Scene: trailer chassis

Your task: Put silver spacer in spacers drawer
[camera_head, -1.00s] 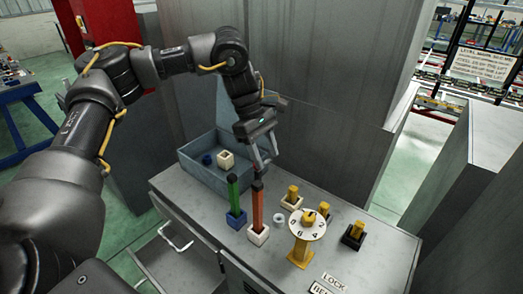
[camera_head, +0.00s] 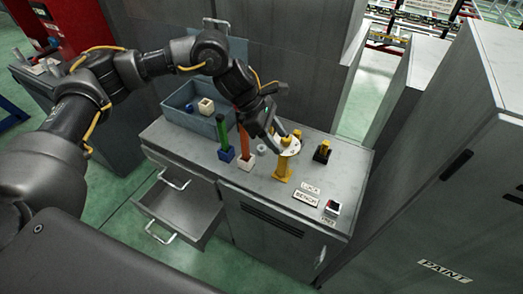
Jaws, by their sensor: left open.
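The silver spacer (camera_head: 262,150) is a small pale ring on the bench top, between the orange rod and the yellow dial post. My left gripper (camera_head: 277,136) is open and points down close behind the spacer and beside the dial, partly covering that area. I cannot tell whether it touches anything. A drawer (camera_head: 184,210) stands pulled open at the bench's left front, and its visible floor looks empty. No spacers label is readable on it. My right gripper is not in view.
A green rod (camera_head: 222,133) in a blue base and an orange rod (camera_head: 243,140) in a white base stand left of the spacer. The dial post (camera_head: 284,165) stands right of it. A blue-grey bin (camera_head: 187,118) is behind. A tall cabinet (camera_head: 450,170) bounds the right.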

